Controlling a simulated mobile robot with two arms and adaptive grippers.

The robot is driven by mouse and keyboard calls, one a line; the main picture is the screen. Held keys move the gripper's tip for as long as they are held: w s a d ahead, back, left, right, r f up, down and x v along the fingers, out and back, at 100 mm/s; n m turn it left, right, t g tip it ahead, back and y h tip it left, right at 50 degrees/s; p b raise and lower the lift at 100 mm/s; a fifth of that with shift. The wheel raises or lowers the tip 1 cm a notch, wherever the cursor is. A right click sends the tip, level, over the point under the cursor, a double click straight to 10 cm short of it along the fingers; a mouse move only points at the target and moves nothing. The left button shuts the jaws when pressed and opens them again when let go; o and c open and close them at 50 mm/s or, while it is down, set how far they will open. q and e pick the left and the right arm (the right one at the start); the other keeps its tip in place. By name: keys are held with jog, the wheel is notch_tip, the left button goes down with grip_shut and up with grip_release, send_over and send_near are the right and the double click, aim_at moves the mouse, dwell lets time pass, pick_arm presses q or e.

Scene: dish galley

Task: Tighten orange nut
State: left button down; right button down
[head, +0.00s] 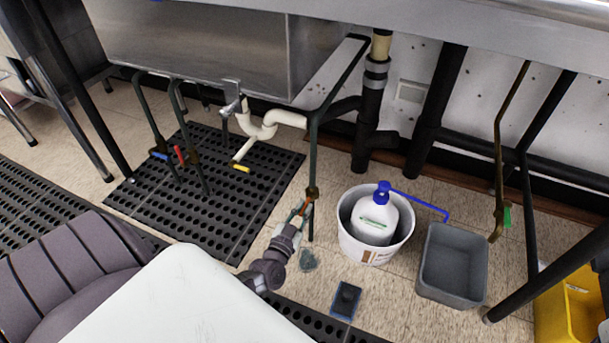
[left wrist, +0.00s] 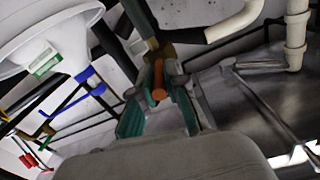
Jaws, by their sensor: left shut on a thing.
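The orange nut (left wrist: 159,83) shows between the fingers of my left gripper (left wrist: 160,72) in the left wrist view, near a brass-coloured fitting on a dark pipe. In the head view, my left gripper (head: 303,209) is at the brass fitting (head: 312,193) low on the dark green vertical pipe (head: 314,150). It is shut on the orange nut, which is mostly hidden there by the fingers. My right gripper is in neither view.
A white bucket (head: 348,240) holding a blue-topped white jug (head: 375,218) stands right of the gripper. A grey bin (head: 452,265) stands farther right. A blue-edged pad (head: 346,300) lies in front. A steel sink (head: 200,45) and white drain pipe (head: 268,125) are behind.

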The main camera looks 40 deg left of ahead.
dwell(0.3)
pick_arm(q)
jog(key=c, duration=1.2)
grip_release()
jog(key=v, duration=1.2)
jog(key=shift+a, duration=0.1)
